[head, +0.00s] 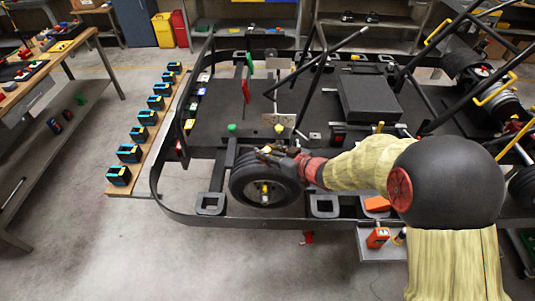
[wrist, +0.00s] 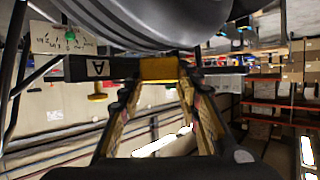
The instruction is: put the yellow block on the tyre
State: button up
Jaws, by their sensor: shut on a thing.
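The tyre (head: 248,190) is a black wheel with a grey hub, mounted upright at the near side of the kart frame; its dark curved side fills the top of the wrist view (wrist: 150,20). My gripper (head: 266,152) is at the tyre's upper edge in the head view. In the wrist view my gripper (wrist: 159,82) is shut on the yellow block (wrist: 159,68), which sits between the fingertips, close to the tyre. I cannot tell whether the block touches the tyre. In the head view the fingers mostly hide the block.
The black kart frame (head: 170,205) surrounds the wheel. A green knob (head: 232,127) and a yellow knob (head: 279,128) stand just behind it. A wooden bench (head: 148,150) with several black-and-blue boxes is at left. An orange box (head: 378,238) sits on a grey shelf at right.

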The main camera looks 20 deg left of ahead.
jog(key=shift+f, duration=0.3)
jog(key=shift+f, duration=0.2)
jog(key=o, duration=0.9)
jog(key=shift+r, duration=0.1)
jog(key=shift+d+r, duration=0.15)
jog(key=p+v, duration=0.1)
jog(key=v, duration=1.1)
jog(key=shift+p, duration=0.35)
